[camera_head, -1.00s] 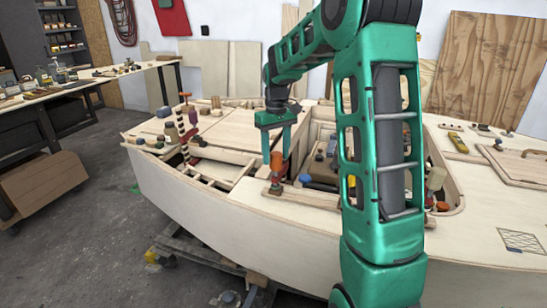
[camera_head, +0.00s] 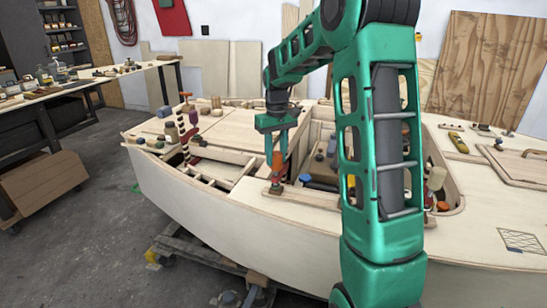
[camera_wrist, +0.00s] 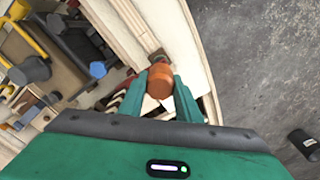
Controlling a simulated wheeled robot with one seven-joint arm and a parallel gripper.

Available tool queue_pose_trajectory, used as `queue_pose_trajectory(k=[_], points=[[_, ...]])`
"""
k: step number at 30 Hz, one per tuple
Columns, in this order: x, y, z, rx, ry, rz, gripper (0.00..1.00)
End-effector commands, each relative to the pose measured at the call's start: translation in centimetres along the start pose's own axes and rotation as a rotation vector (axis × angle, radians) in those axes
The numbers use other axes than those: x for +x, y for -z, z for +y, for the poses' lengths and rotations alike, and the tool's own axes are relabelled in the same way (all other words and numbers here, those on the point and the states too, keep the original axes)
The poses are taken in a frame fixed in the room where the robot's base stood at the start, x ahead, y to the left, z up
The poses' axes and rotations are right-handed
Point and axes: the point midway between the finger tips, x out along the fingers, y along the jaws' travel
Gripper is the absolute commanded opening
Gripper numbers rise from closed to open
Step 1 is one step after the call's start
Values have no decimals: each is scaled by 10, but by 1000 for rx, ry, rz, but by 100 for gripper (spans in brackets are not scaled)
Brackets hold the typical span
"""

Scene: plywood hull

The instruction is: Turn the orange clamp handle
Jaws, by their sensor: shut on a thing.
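The orange clamp handle (camera_wrist: 160,80) sits between the fingertips of my gripper (camera_wrist: 161,88) in the wrist view. The fingers touch it from both sides, and my gripper is shut on it. In the head view the orange handle (camera_head: 277,160) stands upright at the edge of the hull's cockpit opening, below my gripper (camera_head: 276,150). The clamp's lower part (camera_head: 276,186) rests at the deck edge. Part of the handle is hidden by the fingers.
The pale plywood hull (camera_head: 240,215) fills the middle. The cockpit opening beside the handle holds several loose tools and blocks. A workbench (camera_head: 80,88) stands at the far left.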

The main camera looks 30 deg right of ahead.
Motion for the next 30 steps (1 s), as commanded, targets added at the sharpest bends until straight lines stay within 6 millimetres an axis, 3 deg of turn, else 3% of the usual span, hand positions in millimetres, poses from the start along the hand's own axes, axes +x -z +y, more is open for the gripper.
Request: queue_pose_trajectory(k=[21,30], points=[[-1,0,2,544,-11,-12,8],[-1,0,2,691,-13,-15,8]])
